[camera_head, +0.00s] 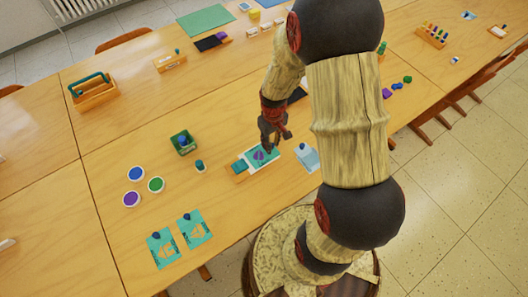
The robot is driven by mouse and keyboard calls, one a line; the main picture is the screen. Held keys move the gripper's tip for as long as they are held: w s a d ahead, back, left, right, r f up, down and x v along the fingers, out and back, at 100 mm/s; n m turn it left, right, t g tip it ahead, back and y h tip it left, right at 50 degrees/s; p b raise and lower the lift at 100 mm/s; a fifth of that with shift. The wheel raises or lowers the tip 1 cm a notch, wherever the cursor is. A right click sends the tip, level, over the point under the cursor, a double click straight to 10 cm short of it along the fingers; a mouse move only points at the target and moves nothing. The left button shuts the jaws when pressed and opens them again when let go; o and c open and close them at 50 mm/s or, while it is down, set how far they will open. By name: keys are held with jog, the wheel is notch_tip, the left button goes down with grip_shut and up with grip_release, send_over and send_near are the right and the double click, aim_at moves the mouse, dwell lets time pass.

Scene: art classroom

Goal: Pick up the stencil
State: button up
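My gripper (275,138) hangs over the middle of the table, with its fingers apart and nothing seen between them. I cannot tell for sure which of these cards is the stencil. My gripper is well away from the two boat cards.
Blue (136,174), green (156,184) and purple (131,199) paint pots, a green box (183,143) and a teal bottle (200,166) stand to the left. A wooden caddy (95,93) is farther back.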

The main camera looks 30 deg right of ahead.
grip_shut()
jog(key=shift+r, duration=0.1)
jog(key=shift+r+p, duration=0.35)
jog(key=shift+r, duration=0.25)
notch_tip(320, 180, up, 3)
jog(key=shift+s+f+p, duration=0.15)
jog(key=shift+f+p, duration=0.05)
jog(key=shift+p, duration=0.45)
jog(key=s+a+r+p, duration=0.4)
jog(key=s+r, duration=0.5)
jog(key=s, duration=0.4)
